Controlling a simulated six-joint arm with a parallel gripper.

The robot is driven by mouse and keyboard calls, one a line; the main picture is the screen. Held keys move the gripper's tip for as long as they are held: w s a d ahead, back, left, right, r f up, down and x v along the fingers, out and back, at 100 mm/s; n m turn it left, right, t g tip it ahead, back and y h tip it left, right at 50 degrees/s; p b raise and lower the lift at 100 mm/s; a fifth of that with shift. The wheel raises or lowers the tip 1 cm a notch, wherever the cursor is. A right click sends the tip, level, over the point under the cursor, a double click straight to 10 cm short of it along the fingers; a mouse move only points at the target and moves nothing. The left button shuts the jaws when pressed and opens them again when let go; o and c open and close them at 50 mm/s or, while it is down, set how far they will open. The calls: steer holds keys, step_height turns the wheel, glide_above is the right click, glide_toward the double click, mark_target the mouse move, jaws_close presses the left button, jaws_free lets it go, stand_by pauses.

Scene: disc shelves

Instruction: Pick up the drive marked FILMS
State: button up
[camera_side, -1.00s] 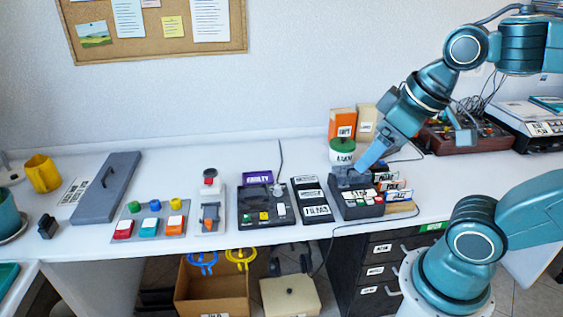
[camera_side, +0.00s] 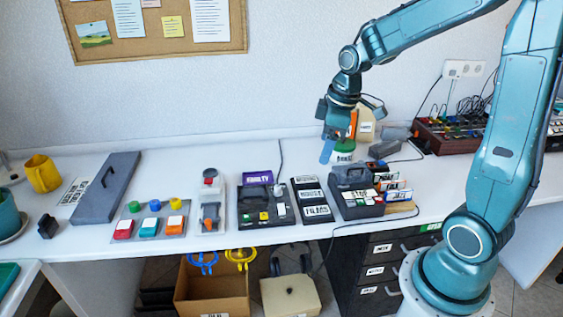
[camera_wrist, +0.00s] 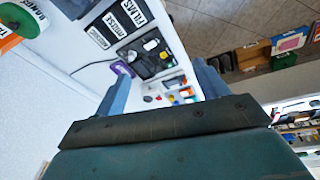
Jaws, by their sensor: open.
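The drive marked FILMS (camera_side: 317,210) is the front one of a black row with white labels, at the middle of the desk. In the wrist view its FILMS label (camera_wrist: 133,12) shows at the top edge, partly cut off. My gripper (camera_side: 338,145) is open and empty, pointing down above the back of the desk. It is up, behind and to the right of the FILMS drive. In the wrist view its two fingers (camera_wrist: 162,88) are well apart with nothing held between them.
A black box with coloured buttons (camera_side: 262,215) stands left of the row. A dark box with a handle and upright cards (camera_side: 358,210) stands right. A white tub with a green lid (camera_side: 342,158) and an orange box are close to my gripper. The desk's front edge is near the drive.

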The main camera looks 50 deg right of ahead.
steer(key=w+d+f+n, duration=0.1)
steer(key=d+f, duration=0.4)
steer(key=f, duration=0.3)
steer(key=w+d+f+n+g+y, duration=0.1)
steer(key=w+d+f+n, duration=0.1)
steer(key=d+f, duration=0.3)
step_height(320, 180, down, 3)
steer(key=shift+w+d+r+n, duration=0.1)
steer(key=shift+w+d+n, duration=0.2)
steer(key=shift+d, duration=0.05)
glide_above(317, 210)
steer(key=d, duration=0.1)
steer(key=shift+s+f, duration=0.15)
steer(key=shift+f, duration=1.25)
steer(key=shift+s+f, duration=0.15)
steer(key=shift+f, duration=1.3)
steer(key=shift+s+f, duration=0.15)
steer(key=shift+f, duration=1.25)
steer(key=shift+f, duration=0.1)
steer(key=shift+w+a+f, duration=0.1)
steer(key=shift+a+f, duration=0.05)
steer(key=shift+f, duration=0.65)
steer(key=shift+w+a+f, duration=0.1)
steer(key=shift+f, duration=0.75)
steer(key=shift+w+a+f, duration=0.1)
steer(key=shift+a+f, duration=0.05)
steer(key=shift+f, duration=0.65)
steer(key=c, duration=1.2)
